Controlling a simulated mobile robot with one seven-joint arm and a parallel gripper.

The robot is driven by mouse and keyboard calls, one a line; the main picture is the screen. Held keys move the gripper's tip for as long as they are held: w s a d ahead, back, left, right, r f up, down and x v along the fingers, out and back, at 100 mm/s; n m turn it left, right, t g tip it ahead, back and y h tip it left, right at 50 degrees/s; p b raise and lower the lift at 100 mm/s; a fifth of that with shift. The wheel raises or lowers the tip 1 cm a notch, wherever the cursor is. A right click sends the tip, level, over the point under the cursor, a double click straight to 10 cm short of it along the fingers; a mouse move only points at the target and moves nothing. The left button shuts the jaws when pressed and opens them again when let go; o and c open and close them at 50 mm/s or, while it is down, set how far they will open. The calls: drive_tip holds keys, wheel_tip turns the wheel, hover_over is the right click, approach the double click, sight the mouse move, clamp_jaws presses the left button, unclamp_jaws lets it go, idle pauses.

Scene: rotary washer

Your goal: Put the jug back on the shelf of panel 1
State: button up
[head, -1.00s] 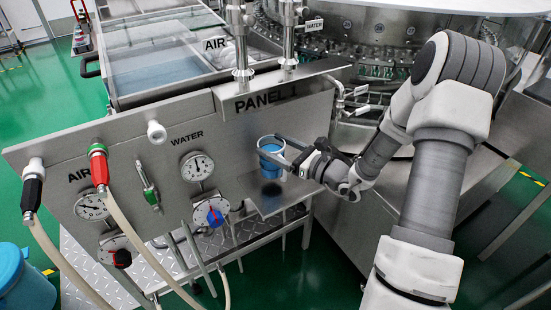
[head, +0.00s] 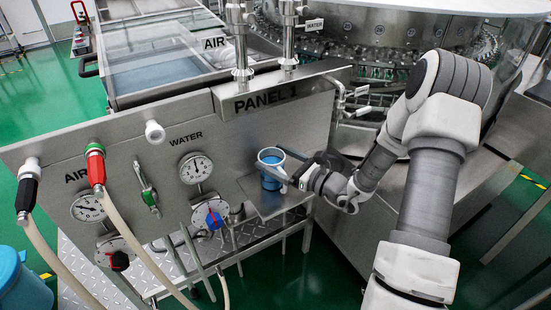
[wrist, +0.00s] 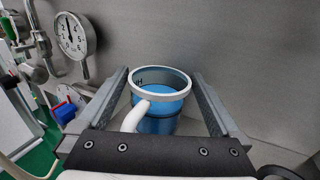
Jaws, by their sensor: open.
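The jug (head: 271,170) is a small clear vessel with a pale rim and blue contents. It stands upright on the small metal shelf (head: 288,201) that juts from the front of panel 1 (head: 245,135). My gripper (head: 281,164) reaches in from the right and is open, with a finger on either side of the jug. In the wrist view the jug (wrist: 160,102) sits between the two spread fingers, with gaps beside its rim. Its white handle (wrist: 136,117) points back toward my gripper. The jug's base is hidden in the wrist view.
A water gauge (head: 195,168) and a blue-knobbed valve (head: 211,214) are on the panel left of the shelf. Hoses hang farther left. Two metal pipes (head: 289,40) rise behind the panel. The rotary washer (head: 385,45) stands behind; the shelf's front half is clear.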

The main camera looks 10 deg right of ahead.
drive_tip(key=shift+d+r, duration=0.1)
drive_tip(key=shift+r, duration=0.15)
drive_tip(key=p+v, duration=0.1)
drive_tip(key=v, duration=1.1)
drive_tip(key=shift+p, duration=0.4)
